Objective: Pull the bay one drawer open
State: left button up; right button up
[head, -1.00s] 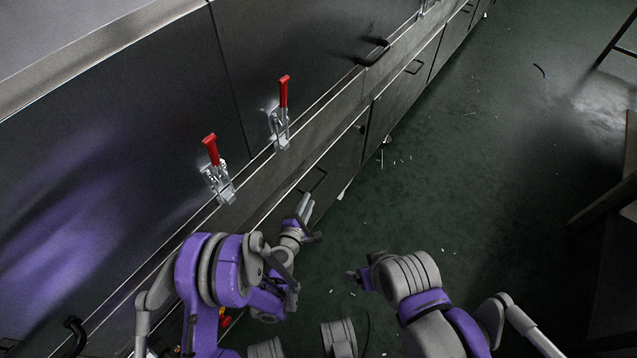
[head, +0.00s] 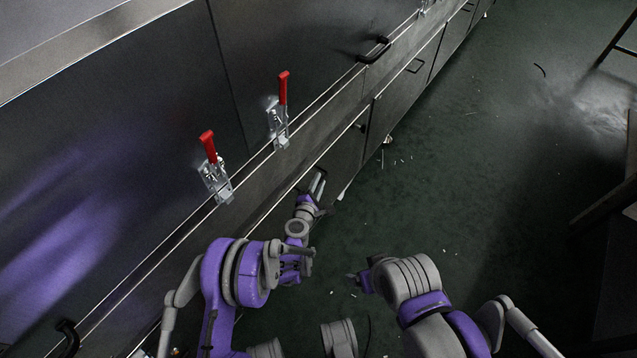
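The drawer front (head: 343,158) nearest my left gripper is a dark metal panel low in the long cabinet row. It looks shut, flush with the panels beside it. My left gripper (head: 318,182) is at this front, its fingers over the place of the dark bar handle. The gripper hides most of that handle, and I cannot tell whether the fingers are around it or only beside it. My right gripper (head: 358,280) is low over the floor, well away from the cabinet. Its fingers are too small and dark to read.
Two toggle clamps with red levers (head: 208,147) (head: 283,88) are on the cabinet face above the drawers. More drawers with dark handles (head: 415,66) run to the upper right. The green floor (head: 450,190) is open, with small scraps. A dark bench (head: 610,205) stands at right.

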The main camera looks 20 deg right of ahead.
pick_arm(q)
grip_shut()
dwell(1.4)
